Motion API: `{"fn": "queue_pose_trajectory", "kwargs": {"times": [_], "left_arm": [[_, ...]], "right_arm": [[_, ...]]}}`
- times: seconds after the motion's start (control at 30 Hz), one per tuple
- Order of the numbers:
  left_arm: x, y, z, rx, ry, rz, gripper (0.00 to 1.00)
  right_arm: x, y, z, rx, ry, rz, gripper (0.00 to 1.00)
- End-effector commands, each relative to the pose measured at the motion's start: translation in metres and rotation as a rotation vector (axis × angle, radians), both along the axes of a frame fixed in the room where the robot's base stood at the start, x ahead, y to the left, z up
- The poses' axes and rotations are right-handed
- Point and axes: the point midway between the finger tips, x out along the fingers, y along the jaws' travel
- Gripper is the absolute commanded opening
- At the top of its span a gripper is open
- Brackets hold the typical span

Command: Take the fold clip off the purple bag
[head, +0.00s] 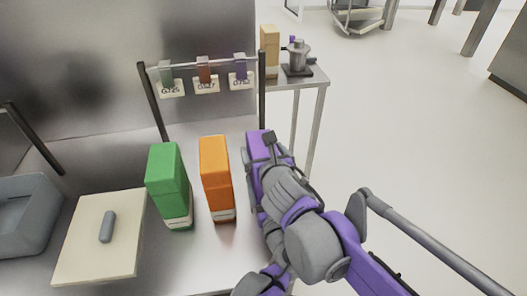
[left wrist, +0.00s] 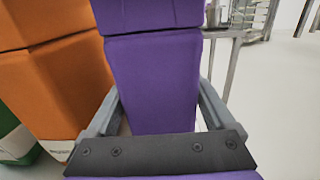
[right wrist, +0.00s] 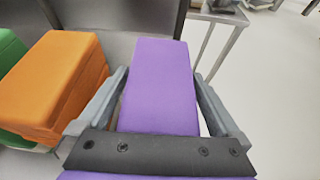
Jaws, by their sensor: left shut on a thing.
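The purple bag (head: 257,145) stands upright to the right of the orange bag, mostly hidden behind my arm in the head view. In the left wrist view the purple bag (left wrist: 152,80) fills the space between the fingers of my left gripper (left wrist: 160,86), which is shut on it; a fold line crosses its upper part. In the right wrist view the bag's purple top (right wrist: 160,85) lies between the spread fingers of my right gripper (right wrist: 163,76); I cannot tell whether they press on it. I cannot make out a fold clip on the bag.
The orange bag (head: 216,178) and green bag (head: 168,185) stand to the left. A rail (head: 203,65) with several tagged coloured pieces is behind. A board (head: 85,240) with a grey object (head: 107,227) and a grey bin (head: 25,215) are at left. The table's right edge is close.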

Motion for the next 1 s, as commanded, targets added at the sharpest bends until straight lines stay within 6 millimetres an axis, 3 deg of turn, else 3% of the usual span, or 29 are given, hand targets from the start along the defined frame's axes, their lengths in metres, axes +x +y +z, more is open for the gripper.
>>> {"fn": "queue_pose_trajectory", "kwargs": {"times": [0.03, 0.47, 1.0], "left_arm": [[0.0003, 0.0001, 0.0, -0.001, 0.0, 0.0, 0.0], [0.0003, 0.0001, 0.0002, 0.0, 0.0, 0.001, 0.0], [0.0003, 0.0001, 0.0003, 0.0, -0.001, 0.001, 0.0]], "right_arm": [[-0.0001, 0.0, 0.0, 0.0, 0.0, 0.0, 0.91], [-0.0002, 0.0, 0.0003, 0.0, 0.0, 0.0, 0.16], [-0.0001, 0.0001, 0.0027, 0.0, 0.0, 0.0, 0.15]]}}
